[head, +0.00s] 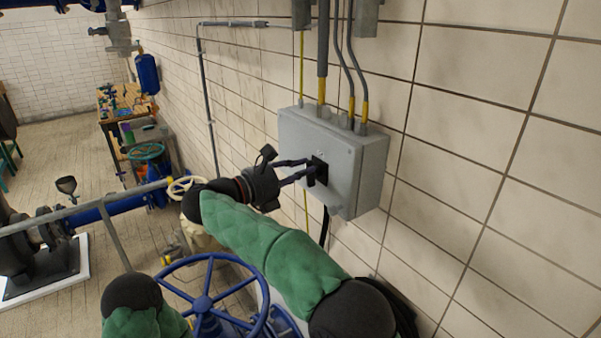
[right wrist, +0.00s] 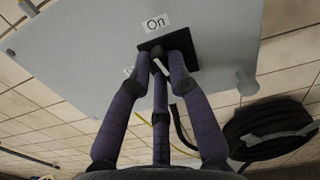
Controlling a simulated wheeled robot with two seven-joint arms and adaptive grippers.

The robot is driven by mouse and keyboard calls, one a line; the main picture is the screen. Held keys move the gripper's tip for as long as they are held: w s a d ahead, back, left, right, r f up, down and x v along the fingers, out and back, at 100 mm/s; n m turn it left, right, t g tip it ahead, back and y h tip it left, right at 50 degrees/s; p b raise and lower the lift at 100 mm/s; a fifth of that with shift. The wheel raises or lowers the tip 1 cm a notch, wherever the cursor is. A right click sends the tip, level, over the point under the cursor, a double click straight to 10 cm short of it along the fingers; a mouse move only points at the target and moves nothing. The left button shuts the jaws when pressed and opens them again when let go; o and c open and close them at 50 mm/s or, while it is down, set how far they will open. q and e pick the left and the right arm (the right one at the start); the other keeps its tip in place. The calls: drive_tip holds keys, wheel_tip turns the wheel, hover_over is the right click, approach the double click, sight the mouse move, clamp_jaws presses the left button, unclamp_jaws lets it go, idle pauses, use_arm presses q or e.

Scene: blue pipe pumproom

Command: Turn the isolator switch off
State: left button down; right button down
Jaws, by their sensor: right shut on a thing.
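The isolator switch (head: 321,164) is a black square plate with a small handle, on the front of a grey wall box (head: 350,163). In the right wrist view the black plate (right wrist: 192,56) lies beside a white label reading "On" (right wrist: 155,22). A second label (right wrist: 128,72) is mostly hidden behind a finger. My right gripper (head: 311,172) reaches the box from the left. Its fingers (right wrist: 163,62) are closed around the switch's pale handle, which shows between the fingertips. The handle's exact angle is hard to tell. My left gripper is out of view.
Conduits (head: 323,50) enter the box from above. A blue handwheel (head: 203,303) stands below my right arm. A coiled black hose (right wrist: 268,128) hangs below the box. A workbench (head: 122,105) stands far left. The tiled wall right of the box is clear.

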drive_tip(key=n, duration=0.3)
drive_tip(key=shift+w+a+f+n, duration=0.15)
drive_tip(key=shift+w+f+n, duration=0.05)
drive_tip(key=shift+n, duration=0.1)
drive_tip(key=n, duration=0.3)
drive_tip(key=shift+w+a+f+n, duration=0.1)
drive_tip(key=shift+f+n, duration=0.05)
drive_tip(key=shift+n, duration=0.15)
drive_tip(key=n, duration=0.1)
drive_tip(key=n+p, duration=0.1)
drive_tip(key=n, duration=0.1)
drive_tip(key=shift+w+f+n, duration=0.1)
drive_tip(key=shift+f+n, duration=0.1)
drive_tip(key=shift+n, duration=0.1)
drive_tip(key=shift+f+n+p, duration=0.2)
drive_tip(key=shift+n+p, duration=0.25)
drive_tip(key=shift+n, duration=0.65)
drive_tip(key=shift+f+n+p, duration=0.15)
drive_tip(key=shift+n+p, duration=0.3)
drive_tip(key=shift+n, duration=0.65)
drive_tip(key=c, duration=1.1)
unclamp_jaws()
drive_tip(key=shift+f, duration=0.1)
drive_tip(key=shift+c, duration=0.2)
drive_tip(key=shift+a, duration=0.15)
